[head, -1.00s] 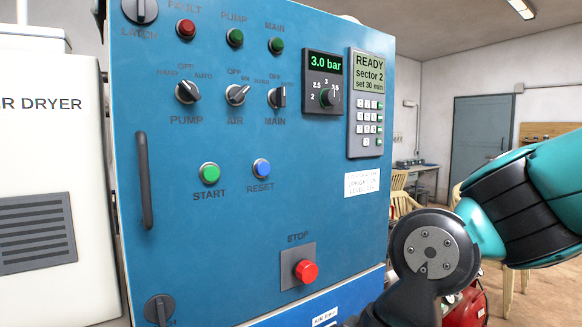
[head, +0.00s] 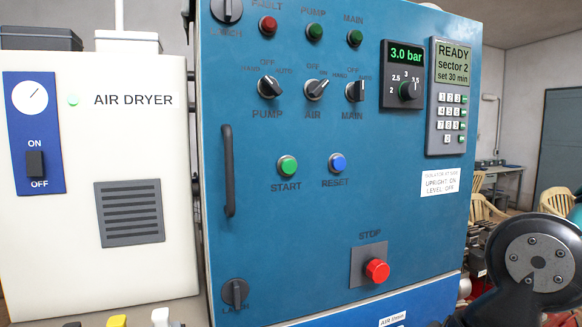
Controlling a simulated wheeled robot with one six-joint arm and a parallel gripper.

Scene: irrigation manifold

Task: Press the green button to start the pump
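The green START button (head: 287,166) is on the blue cabinet door (head: 300,235), left of the blue RESET button (head: 337,162). Its label START is printed just below it. A red STOP button (head: 377,271) sits on a grey plate lower down on the same door. A green PUMP lamp (head: 315,31) is near the top of the door. The PUMP selector (head: 269,88) is above the START button. Part of my arm shows at the right edge. My gripper is not in view.
A keypad panel (head: 446,97) reads READY, sector 2, set 30 min. A display (head: 403,73) reads 3.0 bar. A dark vertical handle (head: 229,170) sticks out at the door's left. A white air dryer (head: 135,75) stands left of the cabinet. The space before the START button looks clear.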

